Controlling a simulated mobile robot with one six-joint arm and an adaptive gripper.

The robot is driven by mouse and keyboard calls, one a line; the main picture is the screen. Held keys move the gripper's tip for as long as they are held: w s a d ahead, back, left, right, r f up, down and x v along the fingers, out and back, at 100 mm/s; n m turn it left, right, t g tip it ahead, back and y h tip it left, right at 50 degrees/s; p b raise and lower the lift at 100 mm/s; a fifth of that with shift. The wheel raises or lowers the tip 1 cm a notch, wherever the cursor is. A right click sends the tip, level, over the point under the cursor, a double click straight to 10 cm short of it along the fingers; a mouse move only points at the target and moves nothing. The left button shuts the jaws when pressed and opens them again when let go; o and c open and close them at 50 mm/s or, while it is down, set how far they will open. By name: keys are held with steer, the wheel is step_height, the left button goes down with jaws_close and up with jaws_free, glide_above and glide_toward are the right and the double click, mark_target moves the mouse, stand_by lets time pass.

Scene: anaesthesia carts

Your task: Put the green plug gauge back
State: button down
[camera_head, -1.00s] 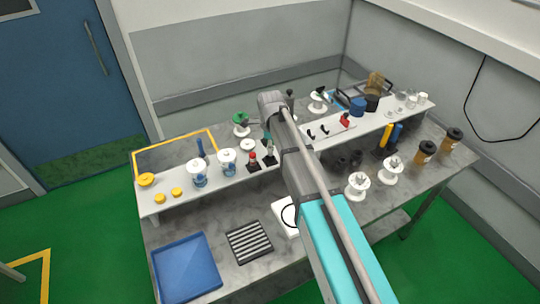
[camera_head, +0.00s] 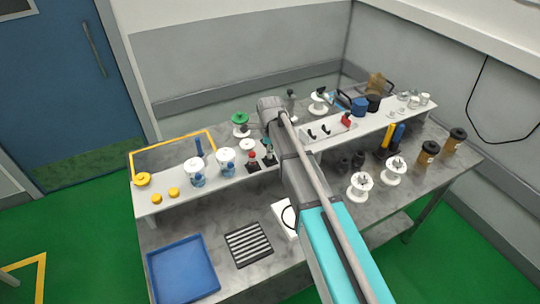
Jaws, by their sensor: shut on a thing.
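The wrist of my arm (camera_head: 270,106) is over the raised white shelf, and the arm hides much of my gripper. My gripper (camera_head: 265,141) shows only as a small dark part left of the arm. It is shut on the slim dark-green plug gauge (camera_head: 267,147), which points down. A small black block (camera_head: 269,160) is just below it on the shelf. I cannot tell whether the gauge touches the block. A red-topped gauge (camera_head: 252,156) stands in a similar black block just to the left.
White-and-blue tubs (camera_head: 226,162) and yellow caps (camera_head: 156,198) are left on the shelf. A green-topped spool (camera_head: 240,121) stands behind. A tray with black hooks (camera_head: 327,131) is right of the arm. A blue tray (camera_head: 183,268) and ribbed plate (camera_head: 249,245) lie in front.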

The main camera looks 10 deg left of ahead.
steer(key=shift+f, duration=0.3)
steer(key=shift+c, duration=2.1)
jaws_free()
steer(key=shift+r, duration=0.2)
step_height(320, 180, up, 12)
steer(key=p, duration=1.2)
steer(key=shift+d, duration=0.1)
steer(key=s+d+n, duration=0.8)
steer(key=s+d, duration=0.1)
steer(key=d, duration=0.5)
steer(key=s+d+n, duration=0.9)
steer(key=d, duration=0.6)
steer(key=shift+s+d+n, duration=0.2)
steer(key=shift+d+n, duration=0.05)
steer(key=shift+n, duration=0.05)
